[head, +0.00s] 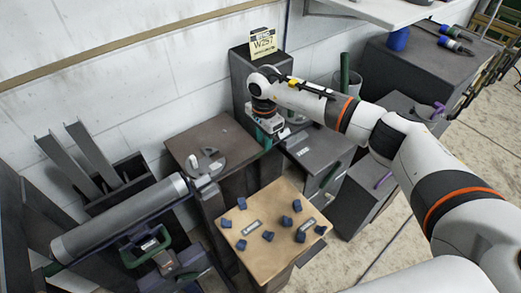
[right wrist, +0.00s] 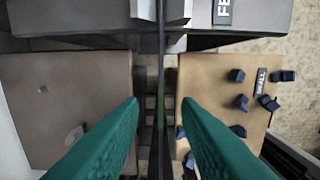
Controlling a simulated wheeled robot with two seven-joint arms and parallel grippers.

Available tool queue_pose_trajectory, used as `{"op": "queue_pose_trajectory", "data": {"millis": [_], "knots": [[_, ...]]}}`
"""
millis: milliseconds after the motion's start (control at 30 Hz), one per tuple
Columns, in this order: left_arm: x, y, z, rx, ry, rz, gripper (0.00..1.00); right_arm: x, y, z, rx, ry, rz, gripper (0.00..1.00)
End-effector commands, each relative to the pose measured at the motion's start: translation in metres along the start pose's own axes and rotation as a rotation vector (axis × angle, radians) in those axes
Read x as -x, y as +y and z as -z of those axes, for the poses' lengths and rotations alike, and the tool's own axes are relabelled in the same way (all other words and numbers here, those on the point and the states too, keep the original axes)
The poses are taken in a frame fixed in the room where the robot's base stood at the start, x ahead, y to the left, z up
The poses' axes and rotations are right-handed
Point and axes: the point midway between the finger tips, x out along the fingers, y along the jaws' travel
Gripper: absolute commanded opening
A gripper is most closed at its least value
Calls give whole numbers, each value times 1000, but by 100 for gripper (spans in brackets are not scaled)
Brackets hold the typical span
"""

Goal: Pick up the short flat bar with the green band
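My right gripper (head: 267,141) points down beside the tall dark box, above the gap between the brown-topped stand and the tan-topped stand. In the right wrist view its two teal fingers (right wrist: 160,108) are apart. A thin dark upright strip (right wrist: 161,60) with a greenish patch runs between them, seen edge-on. It touches neither finger, and I cannot tell for sure that it is the short flat bar with the green band. In the head view a dark green bar (head: 331,174) leans near the grey boxes; its band is too small to make out. My left gripper is not in view.
The tan-topped stand (head: 254,210) carries several blue blocks and small labels. The brown-topped stand (head: 190,139) holds a grey round part (head: 207,161). A long grey roller (head: 120,217) lies at the left. A yellow sign (head: 263,41) stands on the dark box (head: 243,75).

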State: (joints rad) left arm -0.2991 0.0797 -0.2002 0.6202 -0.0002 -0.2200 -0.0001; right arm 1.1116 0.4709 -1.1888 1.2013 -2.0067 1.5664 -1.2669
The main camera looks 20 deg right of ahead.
Motion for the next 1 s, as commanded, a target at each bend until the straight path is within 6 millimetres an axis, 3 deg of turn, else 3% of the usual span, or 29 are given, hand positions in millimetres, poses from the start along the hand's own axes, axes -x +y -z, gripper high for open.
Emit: {"op": "queue_pose_trajectory", "data": {"millis": [67, 200, 467, 667, 1000], "knots": [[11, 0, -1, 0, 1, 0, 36, -10, -2, -3, -2, 2, 5, 30], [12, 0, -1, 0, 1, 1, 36, -27, -1, -2, -1, 1, 1, 30], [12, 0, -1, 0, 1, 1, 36, -32, -1, -2, 0, 1, -1, 30], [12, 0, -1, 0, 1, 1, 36, -31, -1, -2, 0, 1, -1, 1], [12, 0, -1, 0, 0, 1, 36, -31, 0, -2, -1, 1, -2, 0]]}}
